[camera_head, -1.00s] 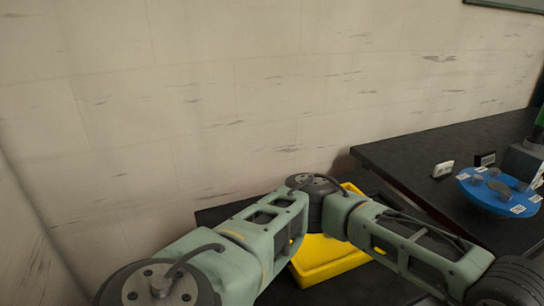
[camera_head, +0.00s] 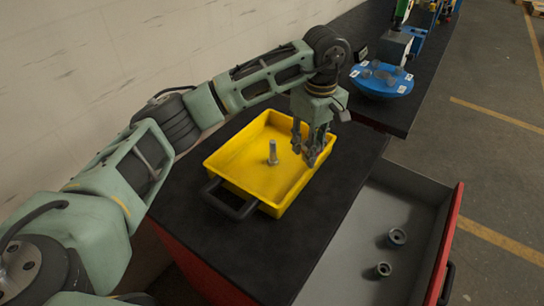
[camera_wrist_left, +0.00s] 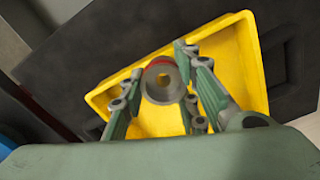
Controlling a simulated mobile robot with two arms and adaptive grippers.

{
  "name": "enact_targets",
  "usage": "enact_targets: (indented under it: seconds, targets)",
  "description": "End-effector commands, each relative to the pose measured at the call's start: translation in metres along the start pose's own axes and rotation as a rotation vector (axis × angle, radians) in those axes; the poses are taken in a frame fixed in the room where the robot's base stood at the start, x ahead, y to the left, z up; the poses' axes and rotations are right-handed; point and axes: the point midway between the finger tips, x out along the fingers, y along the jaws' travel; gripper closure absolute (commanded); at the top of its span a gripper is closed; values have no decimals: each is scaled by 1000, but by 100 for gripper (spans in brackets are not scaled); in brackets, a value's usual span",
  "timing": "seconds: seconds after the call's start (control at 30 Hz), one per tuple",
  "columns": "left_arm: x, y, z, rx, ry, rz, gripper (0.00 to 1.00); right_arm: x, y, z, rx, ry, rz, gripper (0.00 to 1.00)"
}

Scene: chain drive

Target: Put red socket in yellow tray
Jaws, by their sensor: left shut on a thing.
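The yellow tray (camera_head: 212,164) sits on the black top of a cabinet, with a black handle at its near left corner. Its inside also shows in the left wrist view (camera_wrist_left: 235,45). My left gripper (camera_head: 311,152) points down over the right side of the tray. It is shut on the red socket (camera_wrist_left: 163,82), a grey ring with a red band on its rim, seen between the fingers in the left wrist view. The fingers mostly hide the socket in the head view. My right gripper is not in view.
A grey bolt-like part (camera_head: 272,154) stands upright in the tray. An open drawer (camera_head: 345,255) at the lower right holds two grey rings (camera_head: 396,237). A blue round stand (camera_head: 381,82) with several parts is on the far bench. The tray's left half is mostly free.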

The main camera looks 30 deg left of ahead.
Motion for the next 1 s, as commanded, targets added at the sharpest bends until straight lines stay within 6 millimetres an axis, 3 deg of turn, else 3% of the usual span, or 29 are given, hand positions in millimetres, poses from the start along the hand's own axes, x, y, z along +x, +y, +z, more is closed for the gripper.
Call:
enact_targets:
  seconds: [0.1, 0.3, 0.47, 0.8, 1.0]
  targets:
    - [-11, 3, -40, -201, -2, -3, 100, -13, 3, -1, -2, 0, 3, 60]
    - [-12, -2, -72, -374, 0, -2, 100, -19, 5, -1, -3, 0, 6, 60]
    - [0, -23, -77, -390, 1, -4, 100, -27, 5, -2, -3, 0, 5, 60]
    - [42, -97, -81, -386, 2, -5, 100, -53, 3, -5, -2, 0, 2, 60]
    - [56, -116, -82, -385, 1, -2, 100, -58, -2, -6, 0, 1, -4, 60]
